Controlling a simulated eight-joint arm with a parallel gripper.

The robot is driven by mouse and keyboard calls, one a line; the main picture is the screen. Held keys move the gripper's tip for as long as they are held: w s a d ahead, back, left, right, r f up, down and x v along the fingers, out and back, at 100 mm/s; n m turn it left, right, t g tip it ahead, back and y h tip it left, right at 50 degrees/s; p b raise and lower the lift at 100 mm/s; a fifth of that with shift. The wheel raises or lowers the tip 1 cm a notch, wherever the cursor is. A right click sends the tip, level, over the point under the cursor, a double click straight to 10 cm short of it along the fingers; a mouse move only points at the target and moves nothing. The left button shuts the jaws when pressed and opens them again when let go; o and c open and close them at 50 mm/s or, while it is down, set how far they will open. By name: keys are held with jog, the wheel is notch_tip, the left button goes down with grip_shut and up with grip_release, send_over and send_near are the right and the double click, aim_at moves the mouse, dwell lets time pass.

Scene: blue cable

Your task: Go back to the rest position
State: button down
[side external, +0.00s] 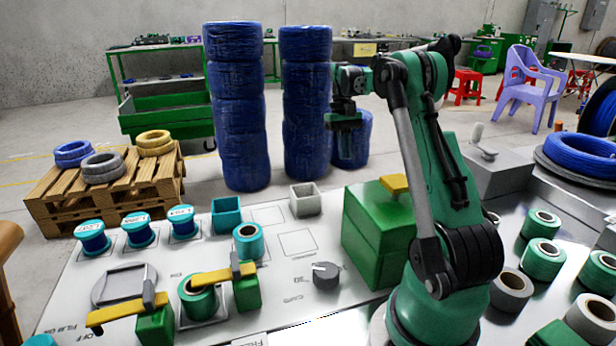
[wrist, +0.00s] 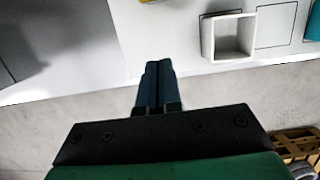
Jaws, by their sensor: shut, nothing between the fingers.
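My gripper (side external: 344,158) hangs from my raised green arm in the side external view, pointing down, in front of the blue wrapped stacks. In the wrist view its two dark blue fingers (wrist: 155,88) are pressed together with nothing between them. It is in the air, apart from the white work table (side external: 290,268), near the table's far edge. A white open box (side external: 305,200) stands on that table, to the lower left of my gripper in the side external view. In the wrist view the white box (wrist: 229,37) shows at the upper right, and it looks empty.
A teal open box (side external: 226,215), several blue spools (side external: 139,231) and green blocks with yellow levers (side external: 230,275) stand on the table. A large green block (side external: 378,235) stands beside my arm. Tall blue wrapped stacks (side external: 237,110) stand behind the table. The air around my gripper looks clear.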

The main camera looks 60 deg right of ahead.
jog(key=w+a+r+n+t+h, duration=0.1)
jog(key=w+a+r+n+t, duration=0.15)
jog(key=a, duration=0.45)
jog(key=w+a+r+n+t+h, duration=0.1)
jog(key=w+a+r+h, duration=0.15)
jog(key=a, duration=0.45)
jog(key=s+a+f+n+t+y, duration=0.1)
jog(key=s+a+f+n+t, duration=0.2)
jog(key=a, duration=1.4)
jog(key=n+t, duration=0.2)
jog(key=shift+a+t, duration=0.35)
jog(key=shift+a, duration=0.05)
